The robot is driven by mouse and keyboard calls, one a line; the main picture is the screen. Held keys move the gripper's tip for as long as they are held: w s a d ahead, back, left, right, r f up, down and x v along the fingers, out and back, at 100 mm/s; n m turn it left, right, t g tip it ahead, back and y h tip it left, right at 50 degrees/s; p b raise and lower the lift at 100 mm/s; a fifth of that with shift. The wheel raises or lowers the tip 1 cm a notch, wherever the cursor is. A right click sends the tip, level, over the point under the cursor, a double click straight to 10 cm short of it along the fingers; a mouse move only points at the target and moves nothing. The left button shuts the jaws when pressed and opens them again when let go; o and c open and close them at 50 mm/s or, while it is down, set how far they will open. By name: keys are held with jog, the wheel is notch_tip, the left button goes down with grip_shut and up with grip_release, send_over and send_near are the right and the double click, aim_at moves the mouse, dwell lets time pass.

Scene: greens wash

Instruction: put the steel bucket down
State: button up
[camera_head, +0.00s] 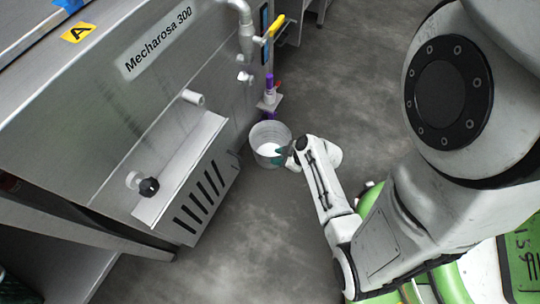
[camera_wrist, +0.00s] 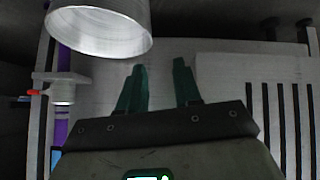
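The steel bucket (camera_head: 263,134) is a pale grey, open-topped pail beside the machine, below the pipe outlet. Its inside looks white toward the lower part. The head view does not clearly show whether its base touches the floor. My gripper (camera_head: 284,157) is at the bucket's near right side, its green fingers overlapping the rim in that view. In the wrist view the bucket (camera_wrist: 98,32) shows at the top left, its rim toward the picture's bottom. There my gripper (camera_wrist: 161,65) has its two green fingers apart, with nothing visible between them. The bucket lies outside them.
The steel machine (camera_head: 120,110) marked Mecharosa 300 fills the left, with a vented panel (camera_head: 203,195) low down. A pipe with a yellow-handled valve (camera_head: 275,27) and a purple fitting (camera_head: 269,88) stand behind the bucket. Grey floor (camera_head: 330,90) is clear to the right.

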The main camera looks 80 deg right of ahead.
jog(key=w+a+r+n+g+y, duration=0.2)
jog(key=w+a+r+g+y, duration=0.25)
jog(key=a+r, duration=0.55)
jog(key=s+a+r+m+g+h, duration=0.1)
jog(key=s+a+r+g+h, duration=0.1)
jog(key=a+r, duration=0.5)
jog(key=shift+s+a+r+m+g, duration=0.3)
jog(key=shift+s+a+r+g, duration=0.05)
jog(key=shift+s+r+g, duration=0.1)
dwell(0.4)
